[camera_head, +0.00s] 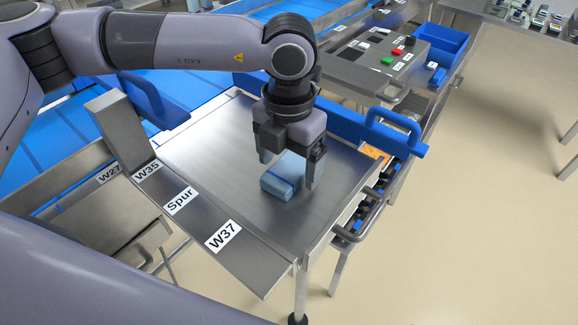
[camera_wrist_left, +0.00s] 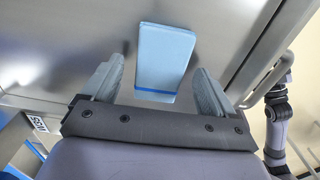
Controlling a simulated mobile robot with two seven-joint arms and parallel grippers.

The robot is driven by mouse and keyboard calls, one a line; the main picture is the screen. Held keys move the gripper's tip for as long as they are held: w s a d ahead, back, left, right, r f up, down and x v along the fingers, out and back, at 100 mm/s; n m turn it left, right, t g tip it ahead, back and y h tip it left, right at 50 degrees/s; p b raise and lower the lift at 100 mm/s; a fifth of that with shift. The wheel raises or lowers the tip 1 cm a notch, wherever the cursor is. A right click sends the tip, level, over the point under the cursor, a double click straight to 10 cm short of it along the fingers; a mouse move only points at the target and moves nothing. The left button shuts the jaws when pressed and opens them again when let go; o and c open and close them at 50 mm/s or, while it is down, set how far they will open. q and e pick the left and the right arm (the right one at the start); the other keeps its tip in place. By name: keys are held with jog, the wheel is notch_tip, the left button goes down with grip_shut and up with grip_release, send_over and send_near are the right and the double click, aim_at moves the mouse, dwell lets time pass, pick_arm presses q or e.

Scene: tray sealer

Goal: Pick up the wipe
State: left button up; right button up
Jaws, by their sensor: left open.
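The wipe is a folded light-blue block (camera_head: 282,175) with a darker blue band, lying on the metal plate (camera_head: 205,140). My left gripper (camera_head: 292,170) points down just above it, with its fingers apart. In the left wrist view, the wipe (camera_wrist_left: 164,58) lies ahead of and between the two open fingers (camera_wrist_left: 163,88). No contact between fingers and wipe shows. My right gripper is not seen in either view.
A sloped metal rail with labels (camera_head: 222,236) borders the plate's near side. A blue bar with a handle (camera_head: 395,130) stands at its right. A button box (camera_head: 388,58) and a blue bin (camera_head: 437,44) are behind. Bare plate surrounds the wipe.

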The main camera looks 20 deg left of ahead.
aim_at(289, 169)
pick_arm(q)
jog(key=shift+f, duration=0.25)
jog(key=c, duration=1.1)
jog(key=shift+r, duration=0.1)
jog(key=shift+c, duration=0.2)
notch_tip(289, 169, up, 20)
jog(key=b, duration=0.1)
jog(key=shift+b, duration=0.3)
jog(key=shift+o, duration=0.7)
jog(key=shift+c, duration=0.2)
